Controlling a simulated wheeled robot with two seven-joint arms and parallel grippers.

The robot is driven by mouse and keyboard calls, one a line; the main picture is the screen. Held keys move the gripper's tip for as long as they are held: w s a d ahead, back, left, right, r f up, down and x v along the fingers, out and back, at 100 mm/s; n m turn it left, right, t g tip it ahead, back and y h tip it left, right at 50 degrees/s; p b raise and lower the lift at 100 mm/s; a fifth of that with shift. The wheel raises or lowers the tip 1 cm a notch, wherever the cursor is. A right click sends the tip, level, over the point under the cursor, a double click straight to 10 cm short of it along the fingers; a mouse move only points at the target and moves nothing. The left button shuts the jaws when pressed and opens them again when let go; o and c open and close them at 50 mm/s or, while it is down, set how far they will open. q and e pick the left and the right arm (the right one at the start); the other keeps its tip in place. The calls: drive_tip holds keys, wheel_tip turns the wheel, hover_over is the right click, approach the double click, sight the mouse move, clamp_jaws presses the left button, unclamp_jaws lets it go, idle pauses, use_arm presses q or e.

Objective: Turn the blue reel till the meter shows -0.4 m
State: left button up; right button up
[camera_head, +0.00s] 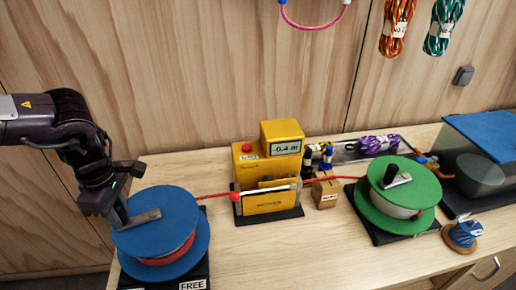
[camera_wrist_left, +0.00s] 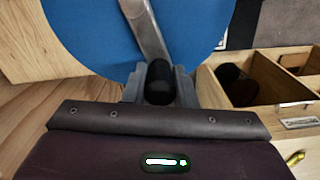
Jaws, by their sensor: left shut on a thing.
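The blue reel (camera_head: 172,204) stands at the front left of the bench with red rope wound between its discs. A grey metal crank arm (camera_head: 145,217) lies across its top. My left gripper (camera_head: 118,210) is shut on the crank's black knob (camera_wrist_left: 159,82), which shows between the fingers in the left wrist view. The yellow meter (camera_head: 282,138) has a small display (camera_head: 285,149); it reads -6.4 m or -0.4 m, and the first digit is too small to be sure. Red rope (camera_head: 215,196) runs from the reel to the meter. My right gripper is not in view.
A green reel (camera_head: 425,181) with its own black-knobbed crank stands right of the meter. A small cardboard box (camera_head: 325,191) sits between them. A FREE label (camera_head: 193,285) is at the blue reel's base. A small blue spool (camera_head: 464,234) lies at the right edge.

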use_arm(q)
drive_tip(key=o, duration=1)
drive_tip(key=shift+o, duration=0.2)
